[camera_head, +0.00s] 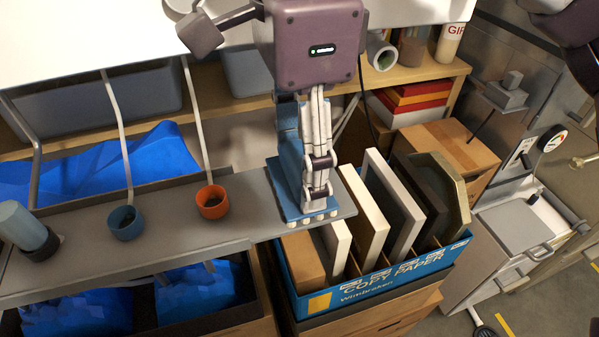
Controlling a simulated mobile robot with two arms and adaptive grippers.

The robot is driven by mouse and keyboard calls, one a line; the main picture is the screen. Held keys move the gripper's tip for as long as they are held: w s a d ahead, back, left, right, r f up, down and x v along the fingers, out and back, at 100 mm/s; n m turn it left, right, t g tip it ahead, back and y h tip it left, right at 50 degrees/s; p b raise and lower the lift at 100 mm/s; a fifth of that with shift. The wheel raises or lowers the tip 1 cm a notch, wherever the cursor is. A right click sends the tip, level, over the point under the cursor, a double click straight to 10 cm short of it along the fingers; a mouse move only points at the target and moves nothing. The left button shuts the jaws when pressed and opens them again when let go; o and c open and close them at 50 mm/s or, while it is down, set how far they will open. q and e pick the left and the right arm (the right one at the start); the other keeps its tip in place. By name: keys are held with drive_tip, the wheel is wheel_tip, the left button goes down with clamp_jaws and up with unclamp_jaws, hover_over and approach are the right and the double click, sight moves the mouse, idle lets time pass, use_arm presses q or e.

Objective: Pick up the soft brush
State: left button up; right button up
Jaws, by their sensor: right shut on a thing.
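My right gripper (318,188) reaches down in the middle of the head view. Its fingers are shut on the soft brush (290,168), which has a blue body and a row of pale tufts along its lower edge. The fingers cover part of the brush. It is upright over the right end of the grey shelf (255,218); I cannot tell whether the tufts touch the shelf. My left gripper is not in view.
A blue cup (125,223) and an orange cup (212,202) sit on the shelf to the left, near a grey-blue cylinder (22,226). A blue copy-paper box (375,285) with several upright boards stands right of the brush. Blue-filled bins lie below.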

sight(299, 158)
drive_tip(key=shift+r, duration=0.1)
drive_tip(key=shift+r, duration=0.25)
wheel_tip(299, 158, up, 7)
drive_tip(key=shift+w+r, duration=0.1)
wheel_tip(299, 158, up, 12)
drive_tip(key=p, duration=0.4)
